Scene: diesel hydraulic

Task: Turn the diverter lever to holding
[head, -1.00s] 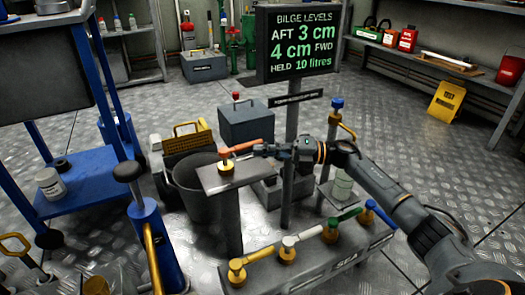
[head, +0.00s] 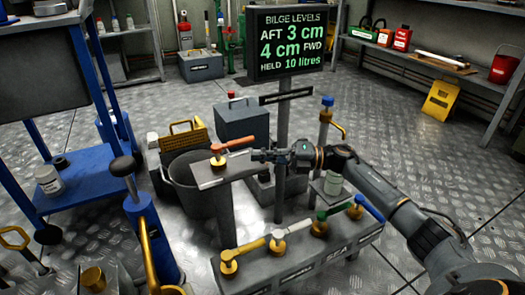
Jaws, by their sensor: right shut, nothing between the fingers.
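The diverter lever (head: 233,145) has an orange-red handle on a brass valve body (head: 218,162), on top of a grey pedestal (head: 210,182). The handle points right and slightly away in the head view. My right gripper (head: 256,155) is shut and empty, just right of the handle's end. I cannot tell whether its tips touch the handle. My left gripper is not in view. The sign (head: 290,45) reads aft 3 cm, fwd 4 cm and held 10 litres.
A low manifold (head: 310,262) with yellow, white, green and blue levers stands in front. A dark bucket (head: 190,190) is behind the pedestal. A blue cart (head: 90,175) and a blue hand pump (head: 150,235) stand left. Open floor lies at the right.

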